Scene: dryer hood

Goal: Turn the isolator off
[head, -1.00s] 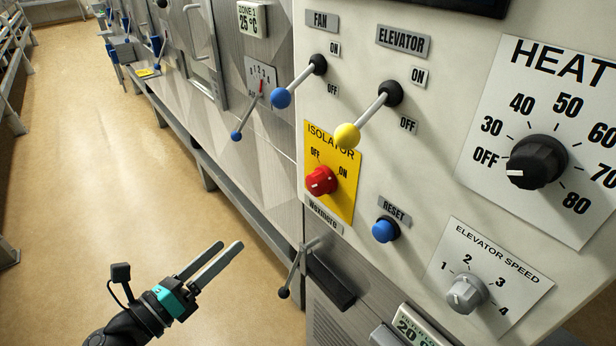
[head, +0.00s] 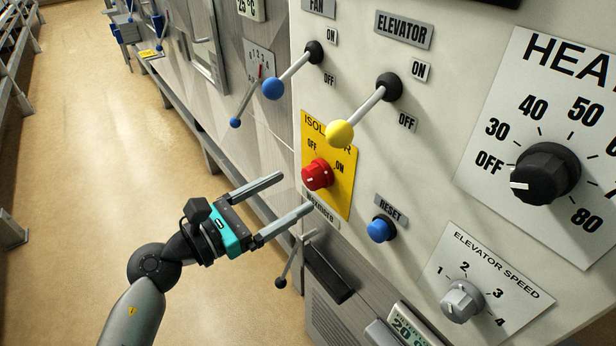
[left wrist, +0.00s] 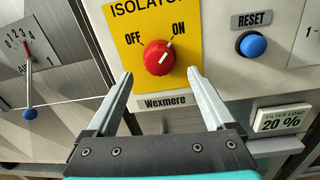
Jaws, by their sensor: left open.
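The isolator is a red knob (head: 317,174) on a yellow plate (head: 345,192) marked OFF at left and ON at right. In the left wrist view the red knob (left wrist: 159,57) has a pale mark that points up and right, toward ON. My left gripper (head: 296,192) is open and empty, just left of and below the knob in the head view. In the left wrist view its fingertips (left wrist: 160,74) lie either side of the knob's lower part, apart from it. How far short of the knob they are is hard to tell. My right gripper is not in view.
A fan lever with a blue ball (head: 273,88) and an elevator lever with a yellow ball (head: 340,133) jut out above the isolator. A blue reset button (head: 381,229) is to its right. A small dark-tipped handle (head: 281,282) is below. Open floor lies left.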

